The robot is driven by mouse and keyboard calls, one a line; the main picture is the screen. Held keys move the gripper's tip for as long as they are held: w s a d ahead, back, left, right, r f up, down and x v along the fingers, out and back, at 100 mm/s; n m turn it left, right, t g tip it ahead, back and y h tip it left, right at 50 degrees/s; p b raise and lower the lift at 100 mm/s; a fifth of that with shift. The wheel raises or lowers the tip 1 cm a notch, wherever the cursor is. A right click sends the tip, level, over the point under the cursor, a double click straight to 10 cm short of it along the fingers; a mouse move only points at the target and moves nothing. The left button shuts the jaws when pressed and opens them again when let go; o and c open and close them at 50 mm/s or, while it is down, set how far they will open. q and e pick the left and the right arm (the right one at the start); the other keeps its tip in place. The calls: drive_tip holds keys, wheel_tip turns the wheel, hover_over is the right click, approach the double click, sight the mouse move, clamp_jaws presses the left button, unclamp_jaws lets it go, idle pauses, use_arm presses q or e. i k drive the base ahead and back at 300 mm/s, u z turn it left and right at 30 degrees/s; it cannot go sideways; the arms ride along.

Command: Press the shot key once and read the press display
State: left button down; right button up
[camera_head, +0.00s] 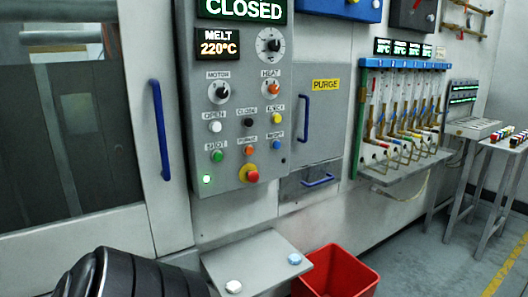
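The shot key is a green round button (217,156) under the SHOT label, low on the left of the grey control panel (232,118). The press display (243,9) at the panel's top reads CLOSED in green and is cut by the picture's top edge. A smaller display (218,44) below it reads MELT 220°C. A small green lamp (207,180) is lit below the shot key. Nothing touches or covers the key. Neither gripper shows; a black ribbed part at the bottom left looks like my own arm.
White, black, yellow, orange and blue buttons and a red stop button (252,175) surround the key. A blue-handled door (160,130) is at left. A small grey shelf (258,262) juts out below the panel, beside a red bin (342,272).

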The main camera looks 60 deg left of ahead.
sight(218, 156)
drive_tip(key=u, duration=0.75)
drive_tip(key=i, duration=1.2)
drive_tip(key=u, duration=1.4)
drive_tip(key=i, duration=0.15)
